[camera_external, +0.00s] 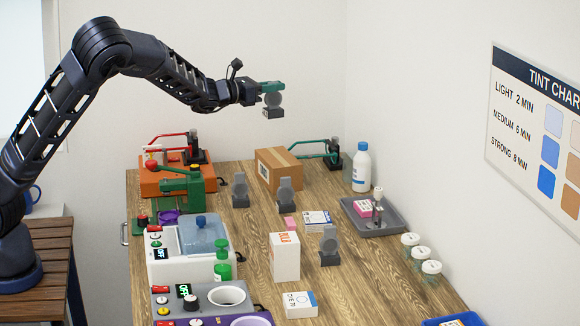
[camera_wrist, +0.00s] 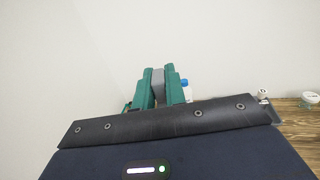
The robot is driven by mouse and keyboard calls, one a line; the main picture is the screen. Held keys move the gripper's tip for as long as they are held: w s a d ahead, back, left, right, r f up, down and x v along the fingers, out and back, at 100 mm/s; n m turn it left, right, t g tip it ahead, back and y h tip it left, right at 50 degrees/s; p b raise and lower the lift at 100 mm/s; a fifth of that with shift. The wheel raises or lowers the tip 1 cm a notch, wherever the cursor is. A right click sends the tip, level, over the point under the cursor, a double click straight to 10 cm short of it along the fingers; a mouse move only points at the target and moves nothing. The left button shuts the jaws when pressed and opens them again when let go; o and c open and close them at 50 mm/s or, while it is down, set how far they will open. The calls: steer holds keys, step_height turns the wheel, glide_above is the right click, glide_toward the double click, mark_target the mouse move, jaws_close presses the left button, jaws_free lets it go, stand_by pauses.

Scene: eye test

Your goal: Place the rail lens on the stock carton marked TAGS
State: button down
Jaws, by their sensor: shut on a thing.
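In the wrist view, a grey strip of the lens (camera_wrist: 158,86) shows between the fingers (camera_wrist: 160,92). A brown cardboard carton (camera_external: 286,165) stands on the table below, apart from the lens. Its front label is too small to read. A white upright carton (camera_external: 285,262) with red lettering stands nearer the front; I cannot read TAGS on either.
A teal lever device (camera_external: 325,152) and white bottle (camera_external: 361,168) flank the carton's right. A grey tray (camera_external: 393,229) lies right.

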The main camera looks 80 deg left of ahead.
steer(key=a+r+n+g+y, duration=0.1)
steer(key=a+r+n+y, duration=0.15)
steer(key=a, duration=0.95)
steer(key=shift+y, duration=0.25)
steer(key=f, duration=1.9)
steer(key=shift+w, duration=0.4)
steer(key=shift+f+m, duration=0.15)
steer(key=shift+m, duration=0.1)
steer(key=c, duration=1.5)
jaws_free()
steer(key=shift+o, duration=0.2)
